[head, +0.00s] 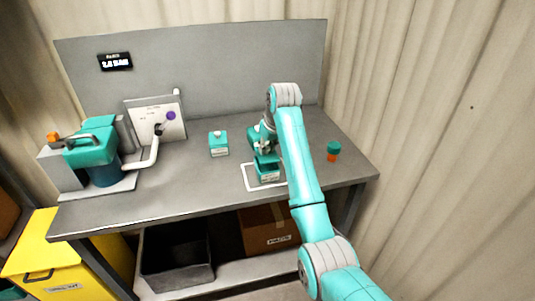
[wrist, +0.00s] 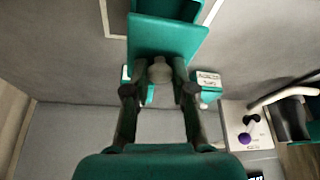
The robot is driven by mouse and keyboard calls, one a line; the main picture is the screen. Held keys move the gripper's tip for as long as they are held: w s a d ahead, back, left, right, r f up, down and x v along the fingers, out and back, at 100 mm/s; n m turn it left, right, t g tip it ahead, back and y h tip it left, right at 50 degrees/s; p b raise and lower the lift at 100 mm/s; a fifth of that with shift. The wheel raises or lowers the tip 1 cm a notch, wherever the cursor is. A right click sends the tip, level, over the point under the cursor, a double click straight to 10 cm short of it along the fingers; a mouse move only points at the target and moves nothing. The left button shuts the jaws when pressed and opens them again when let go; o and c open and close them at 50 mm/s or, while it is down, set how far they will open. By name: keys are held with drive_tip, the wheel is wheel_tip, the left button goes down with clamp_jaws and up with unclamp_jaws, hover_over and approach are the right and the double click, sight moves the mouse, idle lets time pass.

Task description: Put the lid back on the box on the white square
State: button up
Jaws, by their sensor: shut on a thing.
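A small teal box (head: 268,175) with a white label stands in the white square outline (head: 248,184) near the table's front edge. My gripper (head: 262,149) is right above this box. In the wrist view my gripper (wrist: 160,88) is shut on the pale knob of a teal lid (wrist: 165,42). The box shows partly beyond the lid in the wrist view (wrist: 165,9), largely covered by it. I cannot tell whether the lid touches the box rim.
Another teal box (head: 219,146) with a pale knob on top stands to the left. A teal and orange jar (head: 333,151) stands to the right. A teal tank machine (head: 92,148) and a white panel (head: 152,112) fill the left.

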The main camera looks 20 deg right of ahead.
sight(268, 150)
drive_tip(key=shift+a+f, duration=0.1)
drive_tip(key=shift+f, duration=1.25)
drive_tip(key=shift+f, duration=0.3)
drive_tip(key=o, duration=0.9)
drive_tip(key=shift+o, duration=0.2)
drive_tip(key=shift+r, duration=0.1)
